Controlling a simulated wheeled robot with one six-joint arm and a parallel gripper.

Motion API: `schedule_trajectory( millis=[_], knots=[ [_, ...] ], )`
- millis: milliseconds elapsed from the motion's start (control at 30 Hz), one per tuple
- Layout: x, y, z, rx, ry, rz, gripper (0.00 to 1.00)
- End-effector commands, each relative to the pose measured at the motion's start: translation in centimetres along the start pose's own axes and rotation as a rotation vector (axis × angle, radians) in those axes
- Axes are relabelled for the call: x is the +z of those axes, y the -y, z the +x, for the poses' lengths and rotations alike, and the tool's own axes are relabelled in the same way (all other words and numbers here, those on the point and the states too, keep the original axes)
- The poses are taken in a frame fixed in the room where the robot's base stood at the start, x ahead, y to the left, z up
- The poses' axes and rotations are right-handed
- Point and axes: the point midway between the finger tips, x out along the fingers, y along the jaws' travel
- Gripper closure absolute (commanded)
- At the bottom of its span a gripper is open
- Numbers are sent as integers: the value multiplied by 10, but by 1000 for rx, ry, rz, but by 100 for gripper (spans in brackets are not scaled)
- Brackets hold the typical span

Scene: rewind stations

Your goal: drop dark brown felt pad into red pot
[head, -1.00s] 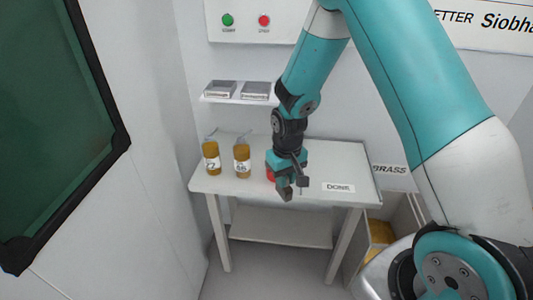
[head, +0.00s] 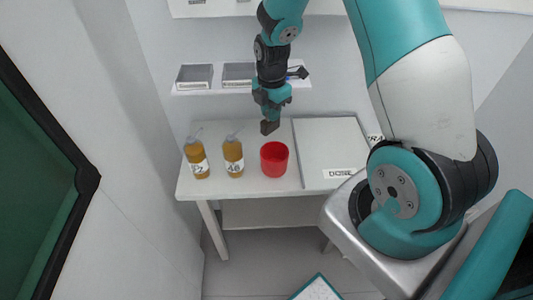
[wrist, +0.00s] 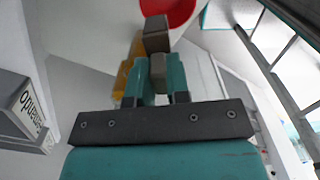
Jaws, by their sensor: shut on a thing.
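The red pot (head: 274,160) stands upright on the white table, right of two amber bottles. It shows partly at the top edge of the wrist view (wrist: 178,8). My gripper (head: 271,108) is above the table, higher in the picture than the pot and apart from it. It is shut on a small dark brownish block, which looks like the dark brown felt pad (head: 268,127). The pad also shows between and beyond the teal fingers in the wrist view (wrist: 156,35). The fingers hide part of it.
Two labelled amber bottles (head: 197,160) (head: 233,158) stand left of the pot. A pale panel with a DONE label (head: 342,173) lies at the table's right. A wall shelf (head: 200,90) with grey trays is behind. A green board (head: 30,190) is at the left.

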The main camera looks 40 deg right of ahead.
Motion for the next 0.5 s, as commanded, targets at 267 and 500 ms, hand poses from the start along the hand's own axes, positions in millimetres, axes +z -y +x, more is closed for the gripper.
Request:
schedule_trajectory(
  millis=[267, 500],
  knots=[
    [0, 0, 11, -1, 0, -69, 100],
    [-1, -1, 41, 0, 0, -69, 100]
  ],
)
